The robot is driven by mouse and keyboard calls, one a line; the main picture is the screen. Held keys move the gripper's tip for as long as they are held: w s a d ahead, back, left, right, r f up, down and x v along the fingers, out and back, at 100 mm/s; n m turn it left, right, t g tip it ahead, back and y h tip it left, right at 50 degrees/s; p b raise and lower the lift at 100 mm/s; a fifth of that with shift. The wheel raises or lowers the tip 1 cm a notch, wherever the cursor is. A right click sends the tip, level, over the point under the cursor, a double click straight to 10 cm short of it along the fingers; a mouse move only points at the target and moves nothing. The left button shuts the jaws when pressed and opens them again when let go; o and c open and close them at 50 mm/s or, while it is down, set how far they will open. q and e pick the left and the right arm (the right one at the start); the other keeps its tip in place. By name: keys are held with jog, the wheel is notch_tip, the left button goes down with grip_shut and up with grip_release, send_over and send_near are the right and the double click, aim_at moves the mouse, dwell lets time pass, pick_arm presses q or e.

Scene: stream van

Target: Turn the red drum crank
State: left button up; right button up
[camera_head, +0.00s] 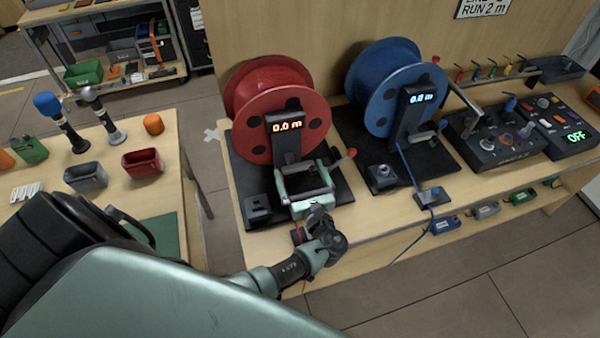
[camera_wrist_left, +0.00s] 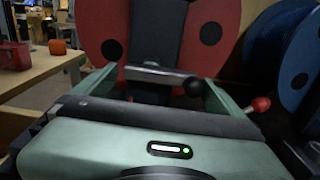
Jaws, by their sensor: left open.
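The red drum (camera_head: 278,90) stands on a black base at the bench's left end, its display reading 0.0 m. Its crank, a metal bar with a black knob, sits low on the drum front; the knob shows in the left wrist view (camera_wrist_left: 193,87). My left gripper (camera_head: 303,170) is open in front of the drum, fingers towards it. In the left wrist view the bar and knob lie between the two green fingers (camera_wrist_left: 157,80), with no clear grip; contact cannot be told. The gripper partly hides the crank in the head view. My right gripper is out of view.
A red-tipped lever (camera_head: 350,153) stands just right of the gripper. The blue drum (camera_head: 385,85) and control boxes (camera_head: 495,140) stand further right on the bench. A side table (camera_head: 155,190) with microphones and small bins is at left.

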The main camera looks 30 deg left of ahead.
pick_arm(q)
jog(key=b+v, duration=0.2)
jog(key=v, duration=0.5)
jog(key=shift+s+d, duration=0.25)
jog(key=shift+s, duration=0.05)
jog(key=shift+d+f, duration=0.1)
